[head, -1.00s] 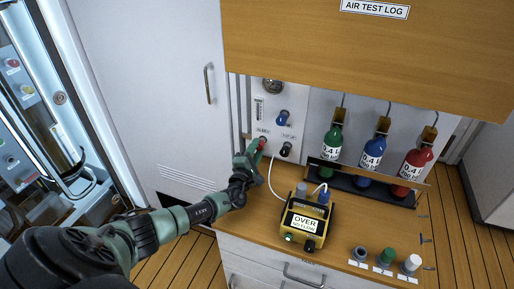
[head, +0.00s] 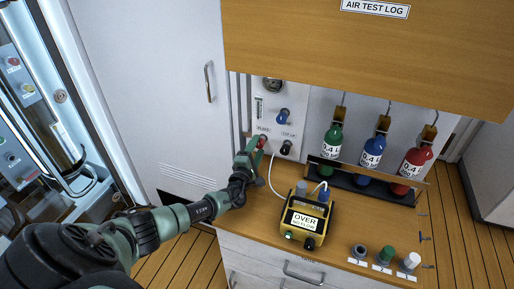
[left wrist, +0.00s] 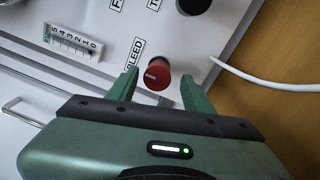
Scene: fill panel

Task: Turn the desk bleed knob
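The red bleed knob (left wrist: 157,75), with a pale pointer line, sits on the white panel beside the label BLEED in the left wrist view. It also shows, small, in the head view (head: 262,141). My left gripper (left wrist: 158,82) has its two green fingers spread, one on each side of the knob. A gap shows between the knob and each finger, wider on the right. In the head view my left gripper (head: 254,152) is right at the knob and partly covers it. My right gripper is not in view.
A black knob (head: 286,148) and a blue knob (head: 283,116) are close by on the panel. A white hose (head: 274,180) runs down to a yellow meter (head: 302,222) reading OVER, NO FLOW. Green, blue and red bottles (head: 372,152) stand at the right.

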